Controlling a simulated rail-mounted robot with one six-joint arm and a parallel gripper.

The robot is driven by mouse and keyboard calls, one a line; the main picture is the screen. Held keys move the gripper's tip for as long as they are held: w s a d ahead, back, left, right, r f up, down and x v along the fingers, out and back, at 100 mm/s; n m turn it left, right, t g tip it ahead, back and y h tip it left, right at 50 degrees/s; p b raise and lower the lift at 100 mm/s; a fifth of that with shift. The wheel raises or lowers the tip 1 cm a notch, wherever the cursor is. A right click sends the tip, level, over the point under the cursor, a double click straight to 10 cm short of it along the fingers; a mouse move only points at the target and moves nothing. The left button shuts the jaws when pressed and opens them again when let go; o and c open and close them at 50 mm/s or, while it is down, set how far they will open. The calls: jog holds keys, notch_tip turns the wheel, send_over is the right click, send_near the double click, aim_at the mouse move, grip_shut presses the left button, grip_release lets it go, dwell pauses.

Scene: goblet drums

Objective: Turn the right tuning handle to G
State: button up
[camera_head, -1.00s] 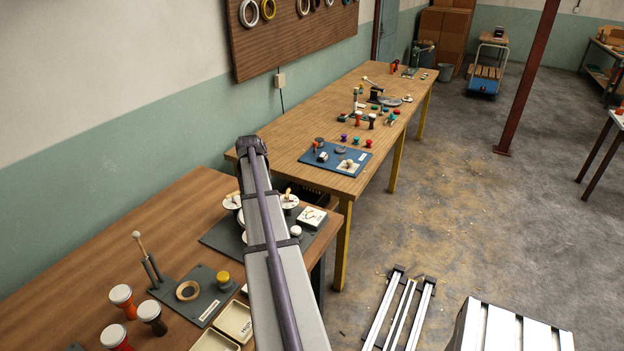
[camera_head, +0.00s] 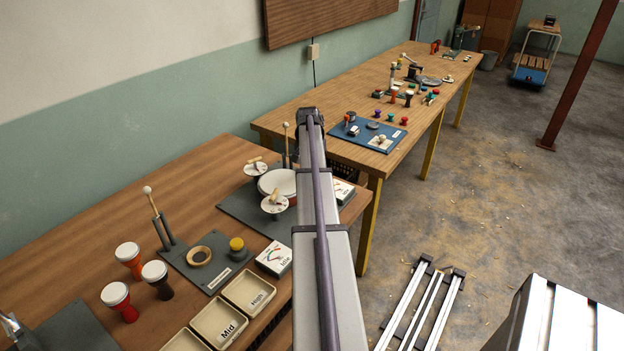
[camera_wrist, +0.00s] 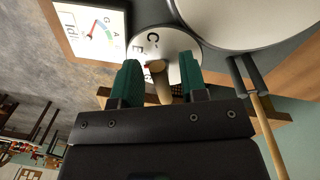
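In the wrist view a round white dial (camera_wrist: 172,43) carries printed letters; C and E are legible. A pale wooden handle (camera_wrist: 161,88) stands on it, with a small red mark at its base. My gripper (camera_wrist: 158,70) has its green fingers apart, one on each side of the handle, with gaps to it. The red mark's exact letter cannot be told. In the head view my arm hides the gripper and this dial. Two other dials with wooden handles show there, one at the drum's left (camera_head: 256,168) and one in front (camera_head: 274,204).
A large white drum head (camera_head: 278,183) lies beside the dials. A display box reading Idle (camera_wrist: 92,32) sits close by the gripper. A mallet in its holder (camera_wrist: 257,95) stands to the right. Trays (camera_head: 249,292) and small goblet drums (camera_head: 129,259) occupy the near table.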

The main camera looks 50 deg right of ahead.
jog(key=shift+f, duration=0.25)
jog(key=shift+c, duration=0.5)
grip_shut()
jog(key=shift+s+n, duration=0.1)
jog(key=shift+n, duration=0.2)
jog(key=n, duration=0.2)
jog(key=shift+s+n, duration=0.15)
jog(key=shift+n, duration=0.25)
jog(key=shift+s+d+n, duration=0.1)
jog(key=shift+d+n, duration=0.05)
jog(key=shift+n, duration=0.95)
jog(key=shift+s+d+n, duration=0.1)
jog(key=shift+n, duration=1)
jog(key=shift+h, duration=0.3)
